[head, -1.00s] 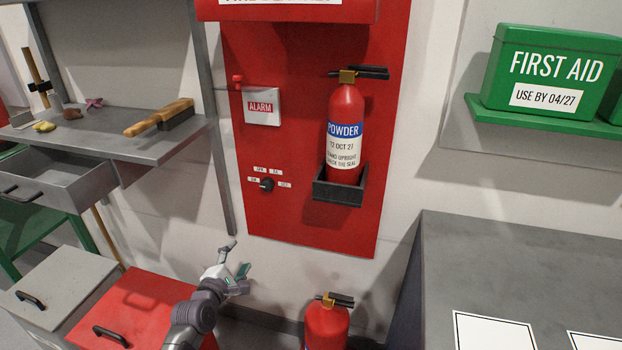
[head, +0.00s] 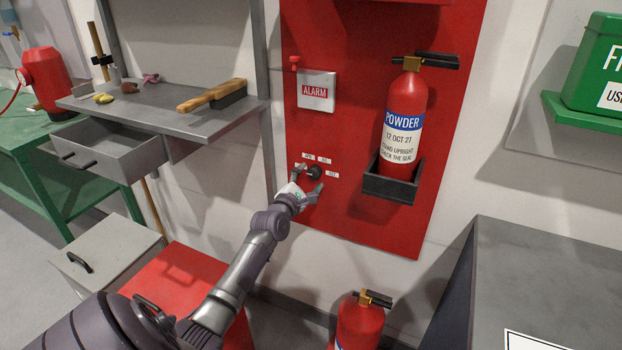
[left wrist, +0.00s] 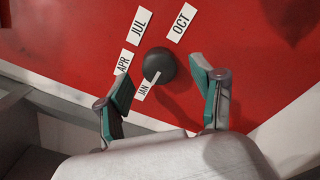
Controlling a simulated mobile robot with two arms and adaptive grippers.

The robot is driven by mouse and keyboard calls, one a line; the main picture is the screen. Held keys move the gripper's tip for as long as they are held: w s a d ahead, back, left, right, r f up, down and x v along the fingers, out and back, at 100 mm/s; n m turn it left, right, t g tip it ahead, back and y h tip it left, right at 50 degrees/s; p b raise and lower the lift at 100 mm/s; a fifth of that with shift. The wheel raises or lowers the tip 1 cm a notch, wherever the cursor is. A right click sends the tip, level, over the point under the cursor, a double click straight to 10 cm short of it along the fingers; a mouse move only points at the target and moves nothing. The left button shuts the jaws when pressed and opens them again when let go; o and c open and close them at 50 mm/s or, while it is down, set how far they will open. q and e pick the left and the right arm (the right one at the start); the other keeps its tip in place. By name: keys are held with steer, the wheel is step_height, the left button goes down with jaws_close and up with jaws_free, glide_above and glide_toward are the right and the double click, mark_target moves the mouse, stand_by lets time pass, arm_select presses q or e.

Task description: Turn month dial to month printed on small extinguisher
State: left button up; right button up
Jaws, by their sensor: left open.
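The month dial (head: 315,171) is a small black knob on the red wall panel. In the left wrist view, the dial (left wrist: 160,64) has a white mark toward the JAN label (left wrist: 143,89); APR (left wrist: 124,62), JUL (left wrist: 138,26) and OCT (left wrist: 181,22) labels lie around it. My left gripper (head: 308,181) is open, its fingers on either side of the dial; contact cannot be told. A red extinguisher (head: 405,115) in a black bracket reads POWDER, 12 OCT 27. Another red extinguisher (head: 359,322) stands low, its date out of view. My right gripper is out of view.
An ALARM box (head: 317,91) sits above the dial. The black bracket (head: 391,188) juts out to its right. A grey shelf (head: 170,118) with a brush (head: 212,96) and an open drawer (head: 105,151) are at left. A grey counter (head: 530,275) is at lower right.

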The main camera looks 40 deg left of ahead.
arm_select(q)
steer(key=shift+w+a, duration=0.25)
steer(key=shift+w, duration=0.5)
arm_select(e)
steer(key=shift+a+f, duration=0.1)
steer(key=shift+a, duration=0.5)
arm_select(q)
steer(key=c, duration=1.1)
steer(key=shift+c, duration=0.2)
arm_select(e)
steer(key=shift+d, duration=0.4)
